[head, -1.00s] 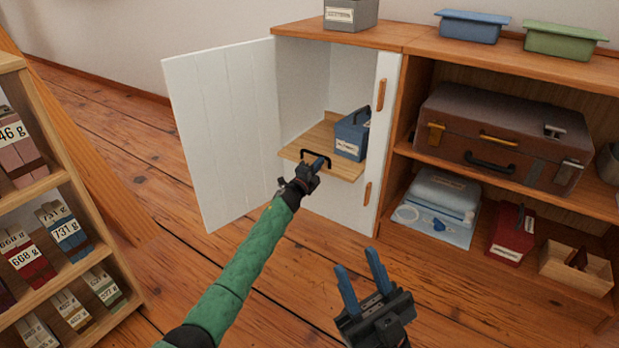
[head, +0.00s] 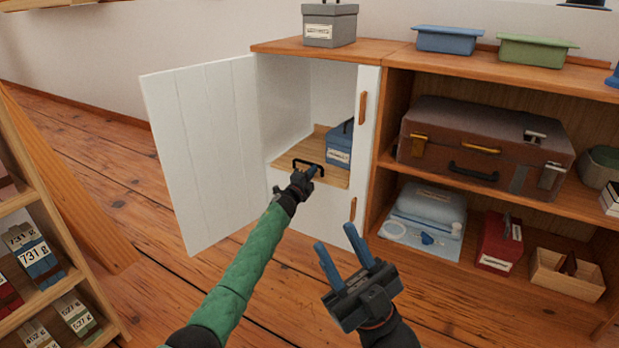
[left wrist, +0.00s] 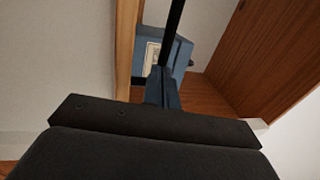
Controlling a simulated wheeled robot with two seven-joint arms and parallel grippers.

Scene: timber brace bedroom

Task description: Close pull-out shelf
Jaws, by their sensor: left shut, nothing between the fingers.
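The pull-out shelf (head: 292,153) is a light wooden board inside the white cabinet, with a black handle (head: 309,165) at its front. A blue labelled box (head: 338,154) rides on it, partly hidden by the cabinet's right-hand white panel. My left gripper (head: 314,170) is shut and empty at the handle; I cannot tell if it touches. In the left wrist view its blue fingers (left wrist: 162,88) are together, with the black handle bar (left wrist: 174,30) and the blue box (left wrist: 180,58) beyond. My right gripper (head: 345,245) is open and empty, lower and nearer.
The white cabinet door (head: 205,150) stands wide open on the left. To the right, open shelves hold a brown suitcase (head: 485,145), a red box (head: 499,243) and a wooden tray (head: 567,272). A rack of labelled blocks (head: 35,265) stands at lower left. Floor between is clear.

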